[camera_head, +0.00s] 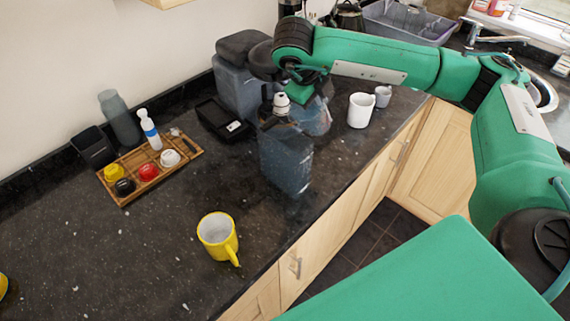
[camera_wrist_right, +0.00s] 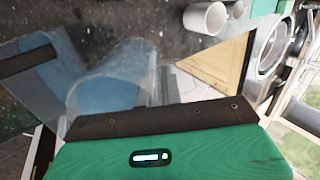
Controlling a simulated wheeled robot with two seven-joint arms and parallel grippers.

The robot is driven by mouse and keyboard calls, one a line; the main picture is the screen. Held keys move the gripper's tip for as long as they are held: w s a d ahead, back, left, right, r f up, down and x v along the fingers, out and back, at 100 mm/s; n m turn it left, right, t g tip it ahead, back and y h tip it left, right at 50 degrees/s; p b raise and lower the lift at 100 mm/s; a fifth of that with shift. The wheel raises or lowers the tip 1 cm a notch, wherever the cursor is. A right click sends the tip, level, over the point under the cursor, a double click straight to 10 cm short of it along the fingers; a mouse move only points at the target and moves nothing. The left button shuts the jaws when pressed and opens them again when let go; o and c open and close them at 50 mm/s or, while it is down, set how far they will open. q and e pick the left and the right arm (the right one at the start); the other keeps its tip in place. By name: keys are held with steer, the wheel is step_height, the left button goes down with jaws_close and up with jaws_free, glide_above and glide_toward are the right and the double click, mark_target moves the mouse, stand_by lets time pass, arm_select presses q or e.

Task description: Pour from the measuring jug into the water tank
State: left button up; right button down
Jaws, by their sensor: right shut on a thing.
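The measuring jug (camera_head: 318,120) is a clear vessel with a bluish tint, held high beside the back right of the water tank. My right gripper (camera_head: 300,92) is shut on it. In the right wrist view the jug (camera_wrist_right: 112,78) shows bluish contents behind the dark finger pad; its exact tilt is hard to read. The water tank (camera_head: 287,162) is a clear, blue-grey open box on the dark counter, in front of the gripper. It also shows at the left of the wrist view (camera_wrist_right: 38,88). My left gripper is in no view.
A coffee machine (camera_head: 238,85) stands behind the tank. White cups (camera_head: 361,111) are to the right. A yellow mug (camera_head: 217,236) stands near the front edge. A wooden tray (camera_head: 128,191) with small items and a bottle is at left. Counter between tray and mug is clear.

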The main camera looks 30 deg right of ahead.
steer(key=shift+r, duration=0.15)
stand_by(0.4)
steer(key=shift+r+h+p, duration=0.15)
steer(key=shift+h+p, duration=0.15)
steer(key=shift+p, duration=0.4)
stand_by(0.5)
steer(key=shift+a+r+h+p, duration=0.2)
steer(key=shift+h+p, duration=0.3)
steer(key=shift+p, duration=0.6)
steer(key=shift+r, duration=0.1)
steer(key=shift+r+t+p, duration=0.1)
steer(key=shift+t+p, duration=0.2)
steer(key=shift+p, duration=0.35)
steer(key=shift+s+r+h+p, duration=0.1)
steer(key=shift+h+p, duration=0.25)
steer(key=shift+h, duration=0.05)
stand_by(0.4)
steer(key=shift+a+r+h+p, duration=0.2)
steer(key=shift+h+p, duration=0.1)
steer(key=shift+p, duration=0.9)
